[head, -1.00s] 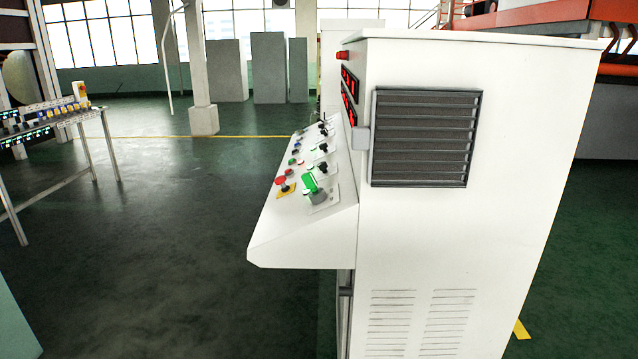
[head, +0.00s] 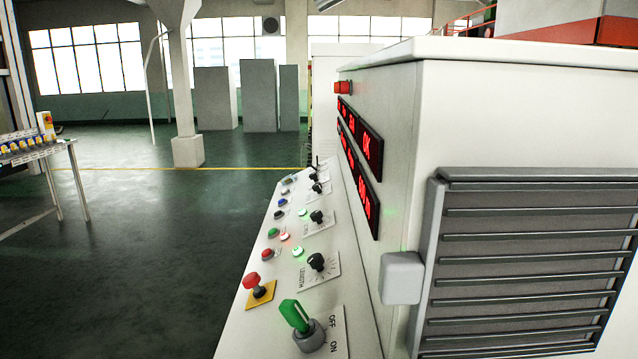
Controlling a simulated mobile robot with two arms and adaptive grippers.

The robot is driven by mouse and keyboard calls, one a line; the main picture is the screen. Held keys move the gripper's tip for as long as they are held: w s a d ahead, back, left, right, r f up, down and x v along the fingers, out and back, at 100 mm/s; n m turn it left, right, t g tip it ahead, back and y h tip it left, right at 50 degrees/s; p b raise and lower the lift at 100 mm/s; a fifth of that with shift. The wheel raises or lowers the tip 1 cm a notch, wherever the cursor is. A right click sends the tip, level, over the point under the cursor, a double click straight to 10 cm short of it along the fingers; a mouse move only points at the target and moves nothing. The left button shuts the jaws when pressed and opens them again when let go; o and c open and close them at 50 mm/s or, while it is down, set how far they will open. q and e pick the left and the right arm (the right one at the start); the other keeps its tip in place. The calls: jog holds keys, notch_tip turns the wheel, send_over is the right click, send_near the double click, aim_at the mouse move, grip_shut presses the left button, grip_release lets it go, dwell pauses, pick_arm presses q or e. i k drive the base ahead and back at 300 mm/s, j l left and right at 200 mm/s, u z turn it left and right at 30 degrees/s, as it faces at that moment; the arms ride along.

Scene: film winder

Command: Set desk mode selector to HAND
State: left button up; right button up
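The white control desk (head: 225,340) stands close in front of me, seen from its side end, with a sloping panel. On the panel are several black rotary knobs on white plates: one (head: 316,262) near the middle, one (head: 316,216) beyond it, and more (head: 317,187) farther up. Most plate labels are too small to read, so I cannot tell which knob is the mode selector or where it points. A large green switch (head: 296,317) with an OFF/ON plate sits at the near end. Neither of my grippers is in view.
A red mushroom button (head: 251,281) on a yellow plate and several small coloured buttons line the panel's left side. Red displays (head: 371,153) and a grey louvred vent (head: 530,265) are on the cabinet. A table (head: 40,155) stands at left. Open green floor (head: 140,260) lies left of the desk.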

aim_at(314, 174)
jog(key=i+j+z, duration=0.15)
jog(key=z, duration=0.25)
jog(key=i+j+z, duration=0.1)
jog(key=j+z, duration=0.3)
jog(key=i+j+z, duration=0.1)
jog(key=z, duration=0.3)
jog(key=j, duration=0.1)
